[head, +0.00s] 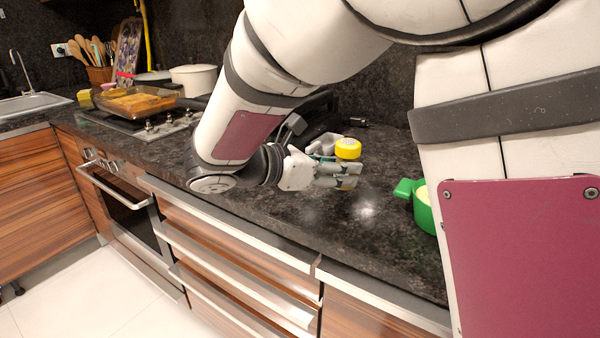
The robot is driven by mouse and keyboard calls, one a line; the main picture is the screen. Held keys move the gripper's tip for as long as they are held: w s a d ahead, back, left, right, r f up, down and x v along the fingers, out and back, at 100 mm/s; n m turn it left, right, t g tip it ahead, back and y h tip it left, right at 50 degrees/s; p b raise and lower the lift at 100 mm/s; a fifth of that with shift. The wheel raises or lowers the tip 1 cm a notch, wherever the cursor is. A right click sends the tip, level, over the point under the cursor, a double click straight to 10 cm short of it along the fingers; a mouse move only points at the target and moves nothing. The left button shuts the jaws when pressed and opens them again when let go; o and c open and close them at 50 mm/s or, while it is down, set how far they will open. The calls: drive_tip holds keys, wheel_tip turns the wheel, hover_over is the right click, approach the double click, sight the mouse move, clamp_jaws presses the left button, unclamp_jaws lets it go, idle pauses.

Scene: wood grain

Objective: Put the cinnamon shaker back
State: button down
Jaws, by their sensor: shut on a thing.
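A small shaker with a yellow lid (348,148) is between the fingers of my gripper (338,176), over the dark stone counter. I take it to be the cinnamon shaker, but no label can be read. The fingers are shut around its body and hide most of it; only the lid and a little of the lower part show. It looks upright. I cannot tell whether its base touches the counter.
A green pot (420,205) stands to the right, partly behind my arm. A stove (150,128) with a tray, a white pot (193,80) and a utensil holder (99,74) are at the left. The dark counter (300,220) is clear in front of my gripper.

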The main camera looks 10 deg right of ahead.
drive_tip(key=shift+w, duration=0.55)
drive_tip(key=shift+f+b, duration=0.75)
drive_tip(key=shift+f, duration=1.05)
drive_tip(key=shift+f, duration=0.1)
drive_tip(key=c, duration=1)
unclamp_jaws()
